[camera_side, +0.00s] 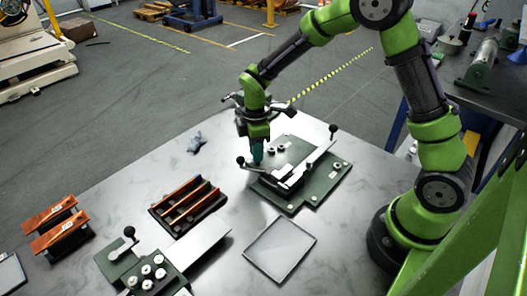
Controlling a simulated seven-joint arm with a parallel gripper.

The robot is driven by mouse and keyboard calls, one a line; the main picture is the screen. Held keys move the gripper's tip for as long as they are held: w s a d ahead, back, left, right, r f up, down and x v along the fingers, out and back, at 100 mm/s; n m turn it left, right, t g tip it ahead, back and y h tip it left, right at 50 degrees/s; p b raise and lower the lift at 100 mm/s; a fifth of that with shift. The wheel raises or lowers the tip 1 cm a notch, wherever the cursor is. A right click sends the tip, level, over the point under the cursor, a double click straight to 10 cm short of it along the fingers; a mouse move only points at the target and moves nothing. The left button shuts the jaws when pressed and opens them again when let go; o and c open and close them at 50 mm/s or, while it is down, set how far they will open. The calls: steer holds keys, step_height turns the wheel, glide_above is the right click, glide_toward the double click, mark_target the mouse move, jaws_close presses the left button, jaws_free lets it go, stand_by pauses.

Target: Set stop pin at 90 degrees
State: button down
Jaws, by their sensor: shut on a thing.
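My gripper (257,160) points down at the left side of a dark green bending fixture (312,192). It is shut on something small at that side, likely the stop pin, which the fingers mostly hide. The fixture has a pale metal bar (318,158) across it, a black ball knob (333,128) at the upper right and another black ball knob (240,160) just left of my gripper. Small round posts (277,149) stand on its top. Angle marks are too small to read.
A dark rack (188,208) with copper-coloured strips lies left of the fixture. A shallow grey tray (280,249) lies in front. A second green fixture (150,270) with a knob and copper pieces on stands (55,226) are at the left. A crumpled grey cloth (197,142) lies behind.

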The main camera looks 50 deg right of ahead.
steer(key=shift+f, duration=0.3)
stand_by(0.6)
steer(key=c, duration=1.3)
jaws_free()
steer(key=shift+r, duration=0.2)
steer(key=shift+r, duration=1.35)
steer(key=o, duration=0.5)
